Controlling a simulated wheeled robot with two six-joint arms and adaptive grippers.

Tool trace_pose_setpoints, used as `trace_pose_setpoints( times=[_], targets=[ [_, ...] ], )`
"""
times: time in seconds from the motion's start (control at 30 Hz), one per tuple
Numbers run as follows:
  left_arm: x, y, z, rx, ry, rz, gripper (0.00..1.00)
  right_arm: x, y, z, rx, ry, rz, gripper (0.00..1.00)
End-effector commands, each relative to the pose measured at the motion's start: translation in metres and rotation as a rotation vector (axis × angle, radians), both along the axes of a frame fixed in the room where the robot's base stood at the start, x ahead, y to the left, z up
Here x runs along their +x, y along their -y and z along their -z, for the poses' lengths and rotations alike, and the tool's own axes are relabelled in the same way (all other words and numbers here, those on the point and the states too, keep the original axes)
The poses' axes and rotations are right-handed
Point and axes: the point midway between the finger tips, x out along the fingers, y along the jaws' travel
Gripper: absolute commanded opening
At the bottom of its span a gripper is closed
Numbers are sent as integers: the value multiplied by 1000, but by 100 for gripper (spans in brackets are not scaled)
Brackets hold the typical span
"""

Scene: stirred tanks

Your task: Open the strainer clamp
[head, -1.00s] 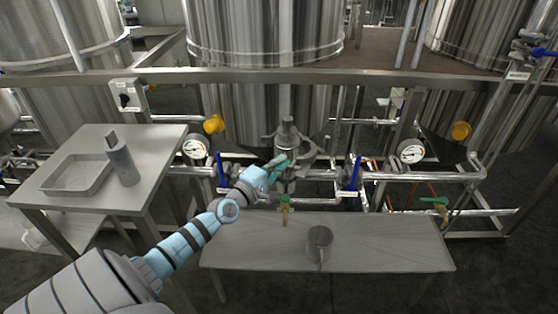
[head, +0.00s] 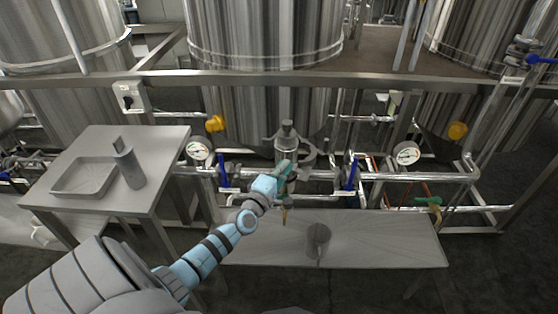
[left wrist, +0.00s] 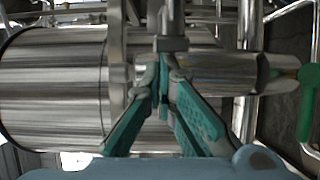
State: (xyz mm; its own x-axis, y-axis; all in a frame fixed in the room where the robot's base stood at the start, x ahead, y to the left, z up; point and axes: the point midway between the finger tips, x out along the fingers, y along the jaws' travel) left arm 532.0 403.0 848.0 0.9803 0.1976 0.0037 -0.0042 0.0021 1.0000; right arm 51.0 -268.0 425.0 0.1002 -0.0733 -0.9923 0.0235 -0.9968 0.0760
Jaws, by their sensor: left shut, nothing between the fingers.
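The strainer (head: 288,132) is a steel body in the pipework behind the bench, with a curved steel clamp (head: 308,152) at its upper part. I cannot tell whether the clamp is fastened. My left gripper (head: 284,168) is in front of the strainer, at its lower part, and hides some of it. In the left wrist view, the green fingers of my left gripper (left wrist: 164,72) come together with nothing held, right by a steel upright piece (left wrist: 172,28) of the fitting. A large steel cylinder (left wrist: 50,88) lies to their left. Contact is unclear. My right gripper is out of view.
A low bench (head: 375,235) in front carries a steel cup (head: 318,238). A side table (head: 160,145) at left holds a shallow tray (head: 62,190) and a grey cylinder (head: 130,170). Blue-handled valves (head: 222,172) and (head: 351,173) flank the strainer.

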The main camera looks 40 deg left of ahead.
Motion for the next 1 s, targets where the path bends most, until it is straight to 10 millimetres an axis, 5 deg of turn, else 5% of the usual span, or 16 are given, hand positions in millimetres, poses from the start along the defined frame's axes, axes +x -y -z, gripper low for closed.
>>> trace_pose_setpoints(
  times=[0.4, 1.0],
  targets=[
    [11, 37, -5, -5, -4, -240, 0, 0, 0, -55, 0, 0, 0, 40],
    [31, 69, -1, 1, -4, -267, 0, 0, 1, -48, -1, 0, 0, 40]
  ],
)
